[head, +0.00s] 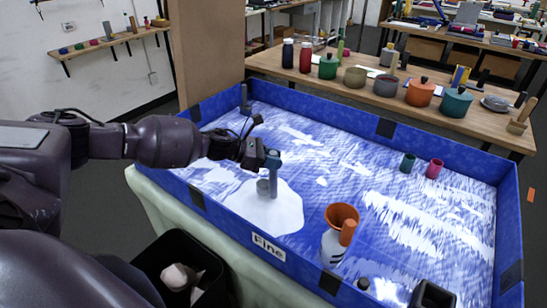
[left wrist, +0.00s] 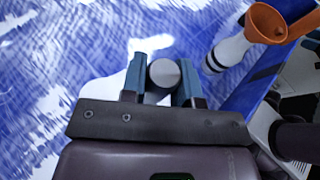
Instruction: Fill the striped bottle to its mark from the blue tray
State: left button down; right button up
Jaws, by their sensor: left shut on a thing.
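The blue tray (head: 505,215) has a label reading "Fine" on its front wall, and its floor is streaked blue and white. The striped bottle (head: 333,250), white with dark bands, stands near the front wall with an orange funnel (head: 341,214) at its top. Both also show at the upper right of the left wrist view, the bottle (left wrist: 228,51) and the funnel (left wrist: 268,22). My left gripper (head: 268,174) is low over a white patch in the tray, left of the bottle. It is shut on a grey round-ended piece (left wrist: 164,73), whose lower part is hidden.
A small teal cup (head: 408,163) and a red cup (head: 434,168) stand at the tray's far right. A small dark cap (head: 363,283) is near the front. A black bin (head: 150,262) holding white scraps is below left. A wooden shelf (head: 400,103) with pots runs behind.

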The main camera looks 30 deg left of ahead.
pick_arm(q)
notch_tip(320, 180, down, 3)
jog(key=shift+r+b, duration=0.1)
jog(key=shift+b, duration=0.75)
dwell(0.3)
